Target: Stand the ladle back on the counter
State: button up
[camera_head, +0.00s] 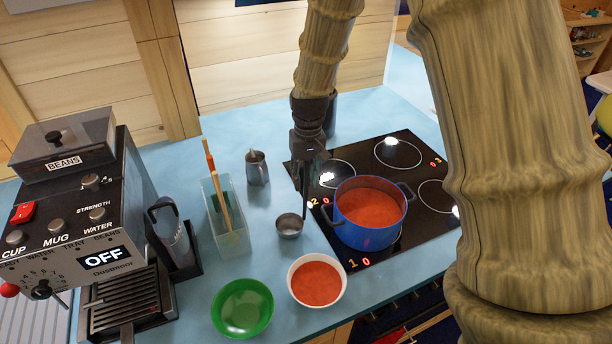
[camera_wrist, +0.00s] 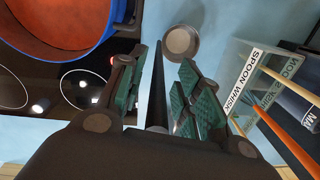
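The ladle stands upright, its metal bowl (camera_head: 289,225) seemingly resting on the blue counter (camera_head: 265,200) left of the hob. Its thin dark handle rises from the bowl into my gripper (camera_head: 309,175). In the wrist view the bowl (camera_wrist: 181,42) lies beyond the fingertips, and the dark handle (camera_wrist: 158,85) runs between the green-padded fingers of my gripper (camera_wrist: 160,78). The fingers stand apart with a narrow gap visible on each side of the handle. The handle's upper end is hidden by my gripper.
A blue pot (camera_head: 368,215) of red soup stands on the black hob (camera_head: 425,155), close right of the ladle. A utensil holder (camera_head: 232,240), metal jug (camera_head: 257,168) and coffee machine (camera_head: 75,215) stand left.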

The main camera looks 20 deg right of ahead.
jog(key=shift+r, duration=0.1)
jog(key=r, duration=1.1)
jog(key=shift+d+r, duration=0.25)
jog(key=shift+r, duration=0.15)
jog(key=shift+d, duration=0.1)
